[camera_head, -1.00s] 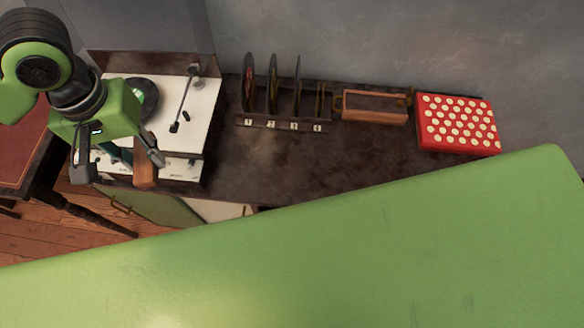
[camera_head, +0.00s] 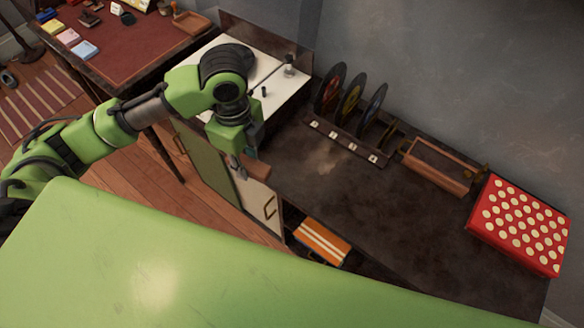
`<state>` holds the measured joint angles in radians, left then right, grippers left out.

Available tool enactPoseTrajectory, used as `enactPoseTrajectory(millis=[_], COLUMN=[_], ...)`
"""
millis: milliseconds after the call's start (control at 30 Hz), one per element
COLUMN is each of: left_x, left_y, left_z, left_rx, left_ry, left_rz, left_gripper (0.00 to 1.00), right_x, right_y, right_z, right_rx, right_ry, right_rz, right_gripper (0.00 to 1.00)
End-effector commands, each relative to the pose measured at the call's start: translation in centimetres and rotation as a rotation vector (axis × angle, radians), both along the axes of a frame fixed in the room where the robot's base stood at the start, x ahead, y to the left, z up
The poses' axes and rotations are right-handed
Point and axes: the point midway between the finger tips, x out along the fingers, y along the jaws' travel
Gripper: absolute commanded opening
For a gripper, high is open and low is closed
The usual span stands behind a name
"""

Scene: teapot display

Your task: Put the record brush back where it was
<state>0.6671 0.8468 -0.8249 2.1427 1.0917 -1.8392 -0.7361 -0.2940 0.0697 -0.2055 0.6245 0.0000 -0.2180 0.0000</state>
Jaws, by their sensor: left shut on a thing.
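My left gripper (camera_head: 238,168) points down at the front edge of the record player (camera_head: 278,101), above the cabinet top. It is shut on the record brush (camera_head: 257,170), of which only a small brown wooden part shows beside the fingers. The rest of the brush is hidden by the gripper. The white record player stands at the left end of the dark cabinet (camera_head: 350,208), partly behind my left arm. My right gripper is not in view.
A numbered rack (camera_head: 345,143) holds several upright records. Right of it are a wooden open-framed holder (camera_head: 437,176) and a red dotted box (camera_head: 520,224). The cabinet top in front of them is clear. A striped orange item (camera_head: 322,241) shows below. A desk (camera_head: 125,48) stands left.

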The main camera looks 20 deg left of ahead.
Motion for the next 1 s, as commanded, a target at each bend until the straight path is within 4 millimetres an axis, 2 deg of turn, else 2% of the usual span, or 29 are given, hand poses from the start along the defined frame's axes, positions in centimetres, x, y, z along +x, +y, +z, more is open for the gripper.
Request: enactPoseTrajectory(millis=[100, 267, 633, 800, 1000], left_x=[-0.1, 0.6, 7.8, 10.1, 11.5], left_y=[0.3, 0.0, -4.2, -5.4, -6.1], left_z=[-1.0, -1.6, -5.1, -8.5, -10.4], left_rx=[0.004, 0.005, 0.006, 0.007, 0.007], left_ry=[0.001, 0.001, 0.002, 0.005, 0.002], left_rz=[-0.111, -0.172, -0.174, -0.173, -0.174], left_gripper=[0.04, 0.04, 0.04, 0.04, 0.04], right_x=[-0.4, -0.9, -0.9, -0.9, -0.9], right_y=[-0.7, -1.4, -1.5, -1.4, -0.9], right_z=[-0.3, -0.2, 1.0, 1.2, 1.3], right_rx=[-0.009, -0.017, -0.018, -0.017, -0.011], right_ry=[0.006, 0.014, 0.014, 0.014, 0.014], right_rz=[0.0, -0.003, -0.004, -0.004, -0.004], right_gripper=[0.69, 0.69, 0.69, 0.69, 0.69])
